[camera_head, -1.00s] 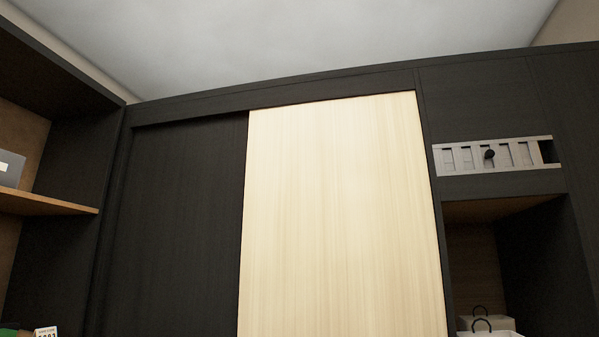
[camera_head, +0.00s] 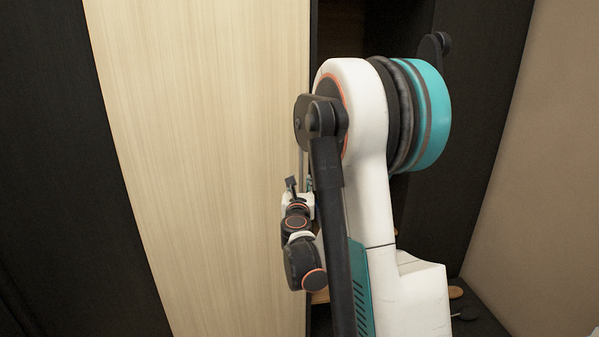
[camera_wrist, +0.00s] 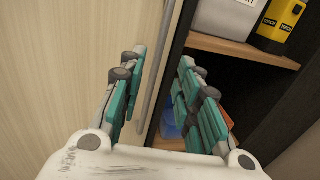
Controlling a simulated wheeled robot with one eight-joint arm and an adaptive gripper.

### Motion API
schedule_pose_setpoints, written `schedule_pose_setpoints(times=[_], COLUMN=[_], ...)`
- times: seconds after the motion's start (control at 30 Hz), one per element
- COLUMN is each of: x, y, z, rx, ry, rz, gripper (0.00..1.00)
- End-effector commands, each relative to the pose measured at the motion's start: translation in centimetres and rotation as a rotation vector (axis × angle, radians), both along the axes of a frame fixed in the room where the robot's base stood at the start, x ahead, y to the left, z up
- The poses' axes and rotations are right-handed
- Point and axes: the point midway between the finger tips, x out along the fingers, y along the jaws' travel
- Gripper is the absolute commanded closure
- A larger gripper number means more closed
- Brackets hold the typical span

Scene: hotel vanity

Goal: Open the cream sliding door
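The cream sliding door (camera_head: 205,150) is a tall pale wood-grain panel in the head view, with a dark panel to its left and an open cabinet section to its right. In the wrist view the door (camera_wrist: 70,60) fills the left side. A thin grey vertical handle bar (camera_wrist: 157,75) runs near its right edge. My gripper (camera_wrist: 162,62) is open, with one teal-padded finger on each side of the bar in the picture. Whether either finger touches the bar cannot be told. In the head view my gripper (camera_head: 297,190) is small and partly hidden near the door's right edge.
Right of the door in the wrist view, a wooden shelf (camera_wrist: 240,48) holds a grey-white box (camera_wrist: 225,18) and a yellow-and-black item (camera_wrist: 279,22). A blue object (camera_wrist: 170,122) sits lower down. A dark side wall (camera_head: 490,110) bounds the opening at right.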

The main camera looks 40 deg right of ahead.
Motion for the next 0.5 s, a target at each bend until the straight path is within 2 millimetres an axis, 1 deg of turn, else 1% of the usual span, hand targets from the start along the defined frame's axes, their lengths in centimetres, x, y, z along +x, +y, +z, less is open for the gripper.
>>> schedule_pose_setpoints(times=[0.03, 0.3, 0.5], x=[0.8, 4.7, 6.9], y=[-0.8, -4.3, -6.4], z=[-0.1, -0.1, -0.1], rx=[-0.001, -0.001, -0.002], ry=[0.001, 0.001, 0.002], rz=[-0.001, 0.000, 0.001], gripper=[0.69, 0.69, 0.69])
